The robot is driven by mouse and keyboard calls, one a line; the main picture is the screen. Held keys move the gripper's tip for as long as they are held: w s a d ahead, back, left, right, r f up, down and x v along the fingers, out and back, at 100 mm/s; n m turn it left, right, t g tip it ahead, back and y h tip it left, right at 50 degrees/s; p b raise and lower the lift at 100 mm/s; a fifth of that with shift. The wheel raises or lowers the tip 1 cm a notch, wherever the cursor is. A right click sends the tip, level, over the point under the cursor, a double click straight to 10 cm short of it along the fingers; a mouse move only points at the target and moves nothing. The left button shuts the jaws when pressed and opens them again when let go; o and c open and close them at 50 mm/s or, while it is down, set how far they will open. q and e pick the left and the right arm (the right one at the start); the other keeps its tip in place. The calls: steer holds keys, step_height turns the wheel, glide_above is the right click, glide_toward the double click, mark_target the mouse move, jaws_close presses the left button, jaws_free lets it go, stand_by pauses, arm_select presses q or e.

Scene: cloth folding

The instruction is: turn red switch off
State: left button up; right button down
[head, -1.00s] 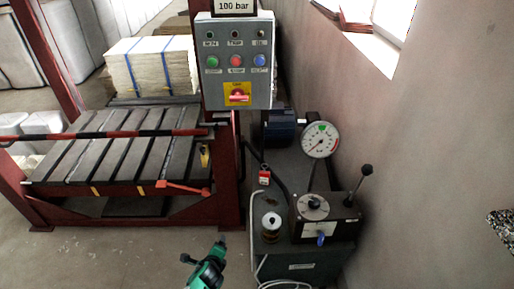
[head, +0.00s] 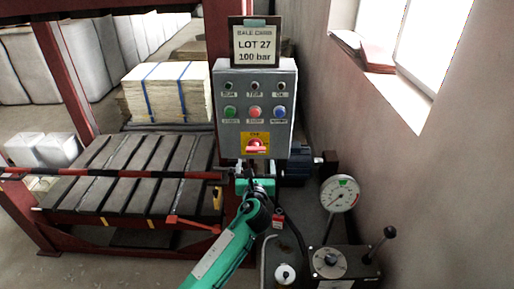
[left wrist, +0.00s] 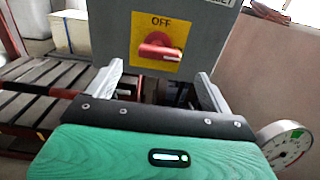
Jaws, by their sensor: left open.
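The red switch (head: 256,147) is a rotary handle on a yellow plate low on the grey control box (head: 282,110). In the left wrist view the red switch (left wrist: 158,47) sits below the word OFF, its handle lying roughly sideways with a slight tilt. My left gripper (head: 256,166) is just below the switch in the head view. In the left wrist view its two fingers (left wrist: 163,72) stand apart on either side of the yellow plate, with nothing between them. I cannot tell whether they touch the box. My right gripper is not in view.
Green, red and blue buttons (head: 254,112) sit above the switch. A LOT 27 sign (head: 255,45) tops the box. A red-framed press with a slatted bed (head: 120,180) stands left. A gauge (head: 340,193) and lever unit (head: 345,262) stand right, near the wall (head: 430,200).

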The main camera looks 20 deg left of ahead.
mark_target(256, 152)
arm_select(q)
steer(key=p+x, duration=0.1)
steer(key=x, duration=0.7)
steer(key=shift+w+a+f, duration=0.1)
steer(key=shift+w, duration=0.25)
steer(key=c, duration=1)
